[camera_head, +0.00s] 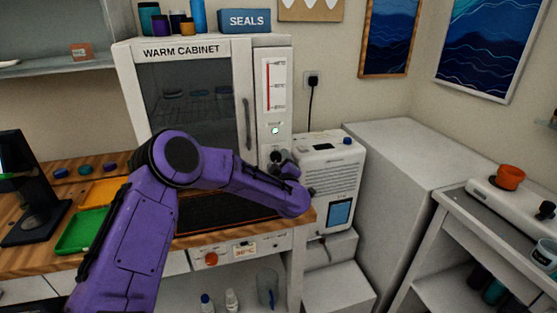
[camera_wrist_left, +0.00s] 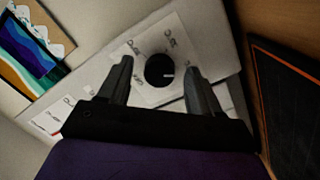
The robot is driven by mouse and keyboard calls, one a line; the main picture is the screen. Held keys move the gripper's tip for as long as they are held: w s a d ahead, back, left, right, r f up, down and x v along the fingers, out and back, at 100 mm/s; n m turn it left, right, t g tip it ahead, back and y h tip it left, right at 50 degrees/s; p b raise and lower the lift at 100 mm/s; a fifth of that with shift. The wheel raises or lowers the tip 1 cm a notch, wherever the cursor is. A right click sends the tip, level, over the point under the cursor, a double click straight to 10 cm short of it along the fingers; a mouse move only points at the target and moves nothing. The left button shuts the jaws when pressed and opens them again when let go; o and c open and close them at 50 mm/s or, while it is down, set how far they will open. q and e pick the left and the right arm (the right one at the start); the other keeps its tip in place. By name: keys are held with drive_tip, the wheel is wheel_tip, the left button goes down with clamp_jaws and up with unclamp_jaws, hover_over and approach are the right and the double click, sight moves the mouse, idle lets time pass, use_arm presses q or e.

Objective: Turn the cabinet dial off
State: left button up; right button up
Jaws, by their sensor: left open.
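The white warm cabinet (camera_head: 185,49) stands at the back of the wooden bench. Its dial (camera_wrist_left: 159,71) is a round black knob with a pale mark pointing right in the left wrist view. Small labels stand around the dial, too blurred and turned to read surely. My left gripper (camera_wrist_left: 158,67) is open, with one finger on each side of the dial and gaps visible between. In the head view my left gripper (camera_head: 281,160) is at the cabinet's right panel and hides the dial. My right gripper is not in view.
A green lamp (camera_head: 275,130) glows on the cabinet panel above my gripper. A white machine (camera_head: 330,165) stands close to the right of my left forearm. Green (camera_head: 82,231) and orange (camera_head: 102,191) trays lie on the bench at left. A dark mat (camera_head: 225,212) lies below my arm.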

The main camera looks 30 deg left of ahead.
use_arm(q)
drive_tip(key=shift+w+a, duration=0.1)
drive_tip(key=shift+a, duration=0.15)
drive_tip(key=shift+r, duration=0.15)
drive_tip(key=c, duration=1)
drive_tip(key=shift+c, duration=0.2)
